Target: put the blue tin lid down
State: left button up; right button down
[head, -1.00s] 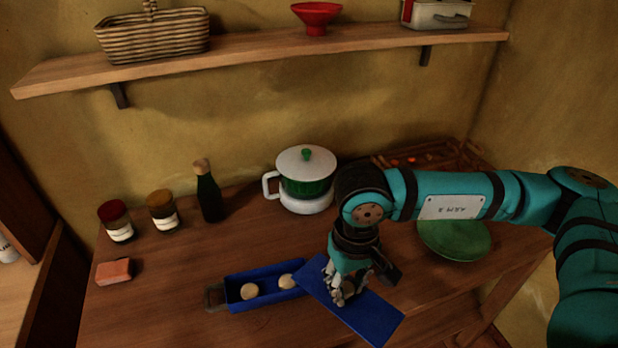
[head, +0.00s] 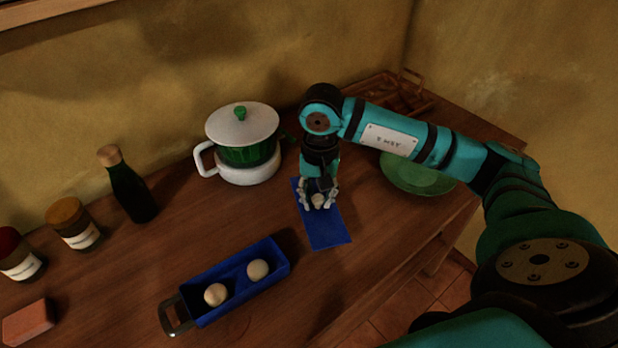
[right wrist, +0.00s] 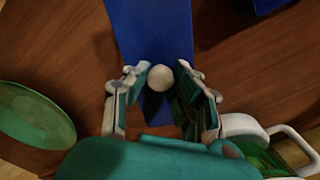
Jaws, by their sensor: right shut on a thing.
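The blue tin lid (head: 327,232) is a flat blue rectangle with a pale round knob, right of the tin in the head view. My right gripper (head: 318,202) is above it with its fingers closed around the knob. In the right wrist view the lid (right wrist: 155,30) stretches away from the fingers, and the knob (right wrist: 182,76) is between them. The lid looks level and low over the counter; I cannot tell whether it touches. The open blue tin (head: 236,284) holds two pale round things. My left gripper is not in view.
The white and green pot (head: 243,146) stands behind and left of the lid. A green plate (head: 417,177) is to the right. A bottle (head: 128,187), two jars and an orange block (head: 27,323) are at the left. The counter's right edge is near the lid.

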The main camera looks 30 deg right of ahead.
jog(key=w+d, duration=0.1)
jog(key=w, duration=0.1)
jog(key=w+d+p, duration=0.1)
jog(key=w, duration=0.2)
jog(key=w+d, duration=0.1)
jog(key=w, duration=0.1)
jog(key=shift+w+f+p, duration=0.2)
jog(key=shift+f+p, duration=0.1)
jog(key=shift+w+d+f, duration=0.1)
jog(key=shift+w, duration=0.15)
jog(key=shift+w+f, duration=0.1)
jog(key=shift+w, duration=0.05)
notch_tip(320, 180, down, 3)
jog(key=shift+r+p, duration=0.1)
jog(key=shift+p, duration=0.65)
jog(key=shift+f, duration=0.3)
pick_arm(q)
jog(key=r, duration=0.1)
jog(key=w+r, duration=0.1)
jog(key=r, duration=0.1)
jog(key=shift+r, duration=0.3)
pick_arm(e)
jog(key=shift+d, duration=0.1)
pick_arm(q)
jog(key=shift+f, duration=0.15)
pick_arm(e)
jog(key=shift+f, duration=0.1)
